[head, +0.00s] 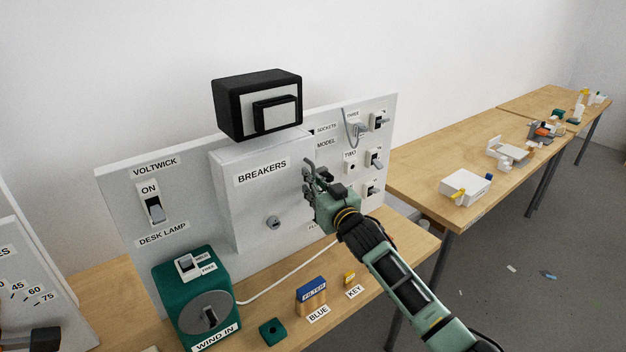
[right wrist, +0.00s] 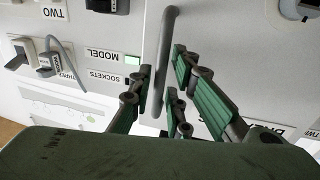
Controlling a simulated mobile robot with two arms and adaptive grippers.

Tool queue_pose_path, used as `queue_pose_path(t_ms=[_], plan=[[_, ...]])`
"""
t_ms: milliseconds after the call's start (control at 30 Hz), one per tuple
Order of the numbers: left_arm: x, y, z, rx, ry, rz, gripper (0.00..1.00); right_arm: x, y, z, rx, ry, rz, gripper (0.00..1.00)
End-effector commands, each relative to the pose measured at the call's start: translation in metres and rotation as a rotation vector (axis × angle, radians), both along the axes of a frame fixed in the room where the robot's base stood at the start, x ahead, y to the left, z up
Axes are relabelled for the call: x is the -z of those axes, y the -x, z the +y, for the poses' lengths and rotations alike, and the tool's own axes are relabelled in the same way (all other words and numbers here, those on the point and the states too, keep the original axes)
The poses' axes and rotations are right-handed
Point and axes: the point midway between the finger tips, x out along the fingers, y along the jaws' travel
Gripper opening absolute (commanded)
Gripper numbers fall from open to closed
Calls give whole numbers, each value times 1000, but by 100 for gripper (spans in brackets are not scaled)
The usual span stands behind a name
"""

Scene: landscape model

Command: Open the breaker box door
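The breaker box (head: 245,190) is a white box labelled BREAKERS on an upright panel. Its door looks shut, with a round grey lock or knob (head: 273,222) low on its front. My right gripper (head: 312,172) is at the door's right edge. In the right wrist view, a grey bar handle (right wrist: 166,50) runs between the fingers of my right gripper (right wrist: 168,85). The fingers are open on both sides of the bar, with gaps showing. In the head view the gripper largely hides the handle. My left gripper is not in view.
A black box (head: 231,108) sits on top of the breaker box. Sockets and switches (head: 374,160) are right of the door. A green winding box (head: 178,291), a blue filter (head: 312,287) and a yellow key block (head: 349,279) stand on the table in front.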

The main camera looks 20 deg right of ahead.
Motion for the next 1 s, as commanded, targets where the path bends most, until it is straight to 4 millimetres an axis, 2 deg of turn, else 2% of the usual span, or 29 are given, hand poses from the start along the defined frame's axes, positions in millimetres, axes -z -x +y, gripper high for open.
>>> queue_pose_path(t_ms=[400,600,1000], plan=[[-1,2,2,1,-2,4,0,1,-6,1,0,1,1,17],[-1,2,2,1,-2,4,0,1,-6,1,0,1,1,0],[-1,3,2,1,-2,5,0,1,-6,1,0,1,1,0]])
